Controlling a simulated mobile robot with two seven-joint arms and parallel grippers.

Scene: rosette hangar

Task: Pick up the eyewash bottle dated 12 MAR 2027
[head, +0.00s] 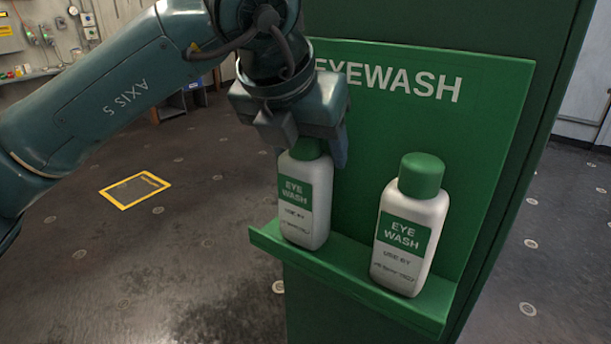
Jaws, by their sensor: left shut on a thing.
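Two white eyewash bottles with green caps and green labels stand on the green shelf (350,280) in the head view. My left gripper (312,148) is shut on the cap of the left bottle (306,198), and its fingers partly hide that cap. The left bottle is upright, at the shelf; I cannot tell if it has lifted off. The right bottle (407,225) stands free of the gripper, fully in view. Both show "USE BY" with a small date line below; the dates are too small to read surely. My right gripper is not in view.
The green backboard (490,110) marked EYEWASH rises behind the bottles on a green cabinet (470,18). A yellow-framed floor plate (135,190) lies at left. The floor in front of and left of the shelf is clear.

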